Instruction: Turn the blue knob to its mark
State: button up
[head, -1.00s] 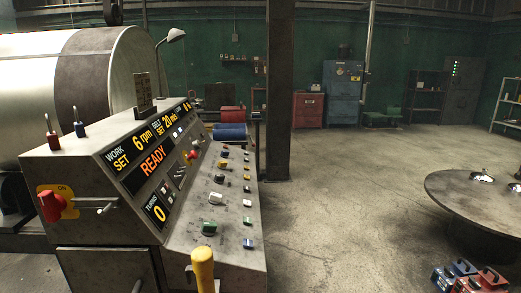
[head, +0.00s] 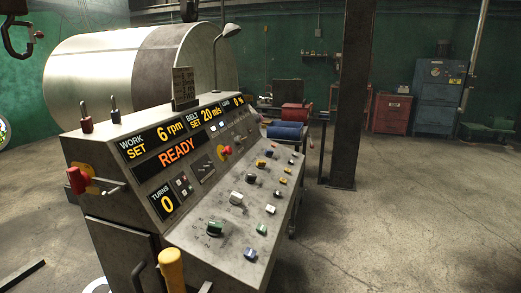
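A grey control console (head: 190,246) with a sloped panel stands in the middle of the head view. A row of larger knobs runs up the panel: a green knob (head: 215,228), a white knob (head: 236,198), a black knob (head: 251,178), a yellow knob (head: 261,163) and, at the far end, a small knob that looks blue (head: 269,153). Its pointer and mark are too small to read. My gripper is not in view.
The display reads READY, 6 rpm, 20 m/s and TURNS 0. A red knob (head: 75,181) and a yellow-gripped lever (head: 171,268) stick out of the console. A large drum (head: 95,75) is behind it. A dark pillar (head: 350,95) stands beyond; the floor at right is open.

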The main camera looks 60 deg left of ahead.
aim_at(268, 153)
jog(key=i+j+u, duration=0.1)
jog(key=i+u, duration=0.8)
jog(key=u, duration=0.15)
jog(key=i+u, duration=0.85)
jog(key=i+l+u, duration=0.2)
jog(key=u, duration=0.2)
jog(key=i+l+u, duration=0.3)
jog(key=u, duration=0.15)
jog(key=i+l+u, duration=0.15)
jog(key=u, duration=0.2)
jog(key=i+l+u, duration=0.25)
jog(key=u, duration=0.15)
jog(key=i+l+u, duration=0.35)
jog(key=k+j, duration=0.05)
jog(key=j, duration=0.05)
